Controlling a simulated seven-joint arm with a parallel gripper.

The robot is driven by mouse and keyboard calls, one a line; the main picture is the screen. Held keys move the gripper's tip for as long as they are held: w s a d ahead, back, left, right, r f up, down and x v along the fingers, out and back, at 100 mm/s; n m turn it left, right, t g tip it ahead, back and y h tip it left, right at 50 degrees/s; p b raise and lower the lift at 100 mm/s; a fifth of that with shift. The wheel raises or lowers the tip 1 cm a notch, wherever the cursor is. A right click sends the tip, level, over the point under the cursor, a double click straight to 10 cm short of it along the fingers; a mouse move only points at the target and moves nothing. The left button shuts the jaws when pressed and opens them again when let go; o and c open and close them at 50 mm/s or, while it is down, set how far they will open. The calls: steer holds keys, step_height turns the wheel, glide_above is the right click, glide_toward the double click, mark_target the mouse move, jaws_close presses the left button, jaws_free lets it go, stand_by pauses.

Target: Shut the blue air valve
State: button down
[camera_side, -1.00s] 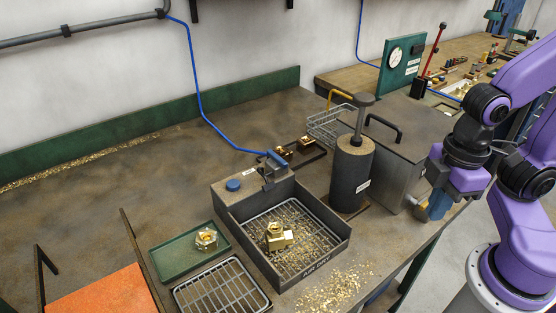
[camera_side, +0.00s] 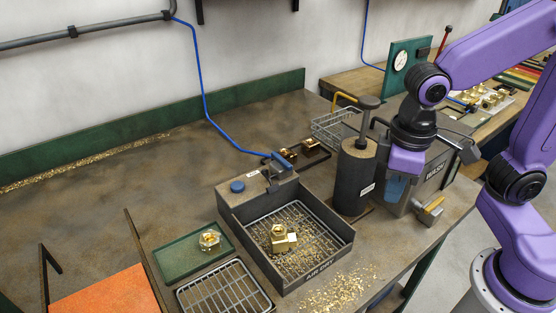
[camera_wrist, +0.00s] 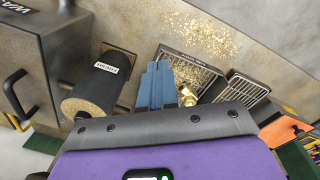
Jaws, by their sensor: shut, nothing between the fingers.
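The blue air valve (camera_side: 281,159) is a small blue lever on the grey block at the back of the air-dry box (camera_side: 317,275). A blue hose (camera_side: 205,105) runs to it from the wall. I cannot tell from its angle whether it is open or shut. My gripper (camera_side: 393,198) has blue fingers, shut and empty, pointing down right of the dark cylinder, well right of the valve. The shut fingers also show in the wrist view (camera_wrist: 158,75). The valve cannot be made out in the wrist view.
A dark cylinder (camera_side: 354,185) with a tall plunger stands between my gripper and the air-dry box. A brass fitting (camera_side: 280,238) sits on the box's mesh; another (camera_side: 209,240) lies on the green tray (camera_side: 170,262). The wash box (camera_wrist: 25,75) is beside the cylinder.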

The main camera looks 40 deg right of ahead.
steer(key=w+a+r+m+h, duration=0.1)
steer(key=w+a+m, duration=0.3)
steer(key=w+m, duration=0.25)
steer(key=w+a+r+m+h, duration=0.1)
steer(key=w+a+m, duration=0.35)
steer(key=w, duration=0.35)
steer(key=m+h, duration=0.2)
steer(key=m, duration=1.2)
glide_toward(278, 161)
steer(key=shift+s+a+r, duration=0.6)
steer(key=shift+s+r, duration=0.1)
steer(key=shift+r, duration=0.15)
steer(key=shift+s+a+r, duration=0.6)
steer(key=shift+s+r, duration=0.15)
steer(key=shift+r, duration=0.05)
steer(key=x, duration=1)
steer(key=shift+s, duration=0.2)
